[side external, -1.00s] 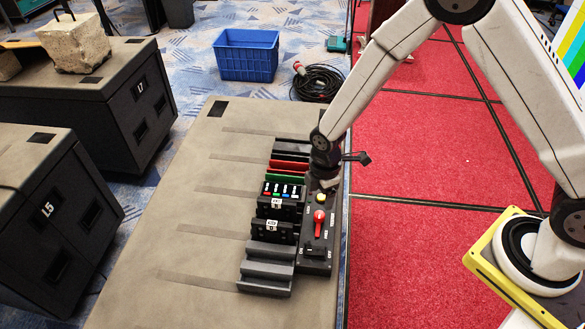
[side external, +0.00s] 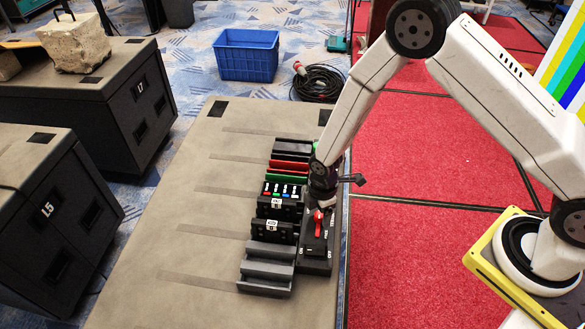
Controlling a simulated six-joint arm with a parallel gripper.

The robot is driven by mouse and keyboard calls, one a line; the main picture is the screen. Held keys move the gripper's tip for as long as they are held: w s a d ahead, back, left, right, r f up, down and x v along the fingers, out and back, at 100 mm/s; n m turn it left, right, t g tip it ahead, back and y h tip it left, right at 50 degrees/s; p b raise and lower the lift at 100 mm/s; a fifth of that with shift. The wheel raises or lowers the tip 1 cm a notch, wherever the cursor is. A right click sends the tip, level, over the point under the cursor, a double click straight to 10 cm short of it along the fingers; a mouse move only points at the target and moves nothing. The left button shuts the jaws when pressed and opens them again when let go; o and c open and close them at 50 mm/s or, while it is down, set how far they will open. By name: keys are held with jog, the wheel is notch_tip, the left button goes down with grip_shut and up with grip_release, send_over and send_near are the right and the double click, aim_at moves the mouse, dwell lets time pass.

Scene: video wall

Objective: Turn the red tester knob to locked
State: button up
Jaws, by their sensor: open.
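The red tester knob (side external: 319,222) sits on the black tester panel (side external: 316,266), toward the panel's near half. Its handle stands roughly along the panel's length in the side external view. My gripper (side external: 322,203) is open and points down just above the knob, at its far end. The fingertips are small and partly hidden, so I cannot tell whether they touch the knob or straddle it. The upper part of the panel is hidden behind my gripper and wrist.
Left of the panel stand a grey stepped holder (side external: 267,268), black modules (side external: 278,207) and red and green slots (side external: 290,166). The grey-brown case top (side external: 190,230) is clear to the left. A blue crate (side external: 246,55) and coiled cable (side external: 317,82) lie on the floor behind.

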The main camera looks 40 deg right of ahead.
jog(key=shift+f, duration=0.4)
grip_shut()
